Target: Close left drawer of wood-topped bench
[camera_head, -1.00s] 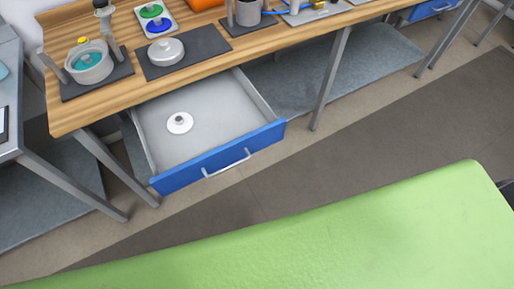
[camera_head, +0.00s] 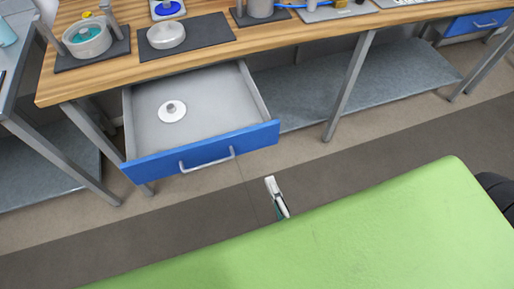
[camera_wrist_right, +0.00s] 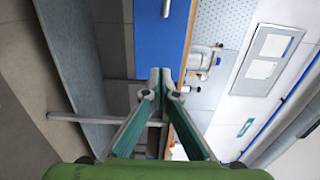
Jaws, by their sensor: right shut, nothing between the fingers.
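The left drawer (camera_head: 150,165) of the wood-topped bench (camera_head: 215,50) stands pulled out, with a blue front and a silver handle (camera_head: 207,160). A round white part (camera_head: 172,110) lies on the drawer's grey floor. My right gripper (camera_head: 271,183) is shut and empty, below and to the right of the drawer front, apart from it. In the right wrist view the gripper's green fingers (camera_wrist_right: 160,75) meet at the tips, and a blue drawer front (camera_wrist_right: 160,35) with a handle shows ahead of them. My left gripper is not in view.
Dark mats with a teal-lined pot (camera_head: 87,40) and a white round part (camera_head: 166,35) lie on the benchtop. A bench leg (camera_head: 348,85) stands right of the drawer. A second blue drawer (camera_head: 476,23) is at far right. The floor before the drawer is clear.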

